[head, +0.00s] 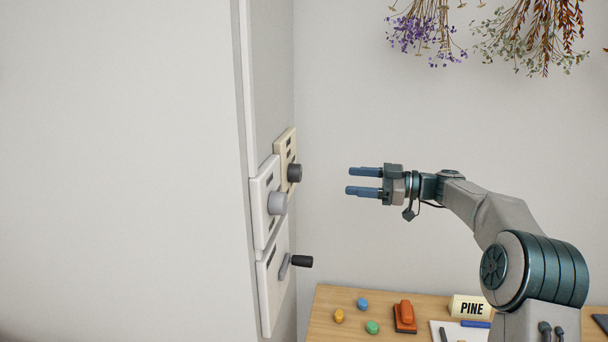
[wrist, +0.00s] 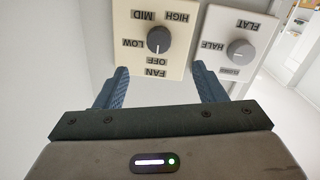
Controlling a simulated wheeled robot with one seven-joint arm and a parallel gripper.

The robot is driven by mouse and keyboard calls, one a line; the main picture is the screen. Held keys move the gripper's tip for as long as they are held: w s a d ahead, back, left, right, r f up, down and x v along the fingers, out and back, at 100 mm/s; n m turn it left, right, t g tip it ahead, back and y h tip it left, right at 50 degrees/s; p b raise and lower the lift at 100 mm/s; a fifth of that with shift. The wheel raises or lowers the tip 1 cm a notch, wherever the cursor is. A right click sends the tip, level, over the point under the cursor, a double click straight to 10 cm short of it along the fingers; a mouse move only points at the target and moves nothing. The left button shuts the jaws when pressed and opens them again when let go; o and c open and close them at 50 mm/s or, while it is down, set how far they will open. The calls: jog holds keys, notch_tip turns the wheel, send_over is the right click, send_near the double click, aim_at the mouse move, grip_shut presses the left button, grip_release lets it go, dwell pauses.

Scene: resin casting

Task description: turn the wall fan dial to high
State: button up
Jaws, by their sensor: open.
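The fan dial is a dark grey round knob (head: 294,172) on a cream plate (head: 284,150) on the side of a wall panel. In the wrist view the knob (wrist: 158,40) shows on its cream plate (wrist: 120,25), with upside-down labels FAN, OFF, LOW, MID and HIGH. A light mark on the knob appears to face OFF. My gripper (head: 349,182) is open and empty, to the right of the knob and apart from it, with its fingers pointing at the panel. In the wrist view its fingertips (wrist: 160,68) frame the lower part of the plate.
A white plate (head: 259,220) with a grey knob (head: 277,203), marked HALF and FLAT, sits beside the fan plate. A dark-handled lever (head: 301,261) sticks out below. A wooden table (head: 325,305) holds small items. Dried flowers (head: 425,30) hang above.

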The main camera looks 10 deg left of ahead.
aim_at(301, 175)
jog(key=a+p, duration=0.2)
jog(key=a, duration=0.4)
jog(key=a+p, duration=0.2)
jog(key=a, duration=0.4)
jog(key=shift+a+r, duration=0.2)
jog(key=shift+a, duration=0.05)
jog(key=shift+a+f, duration=0.1)
jog(key=shift+a, duration=0.55)
jog(key=c, duration=1)
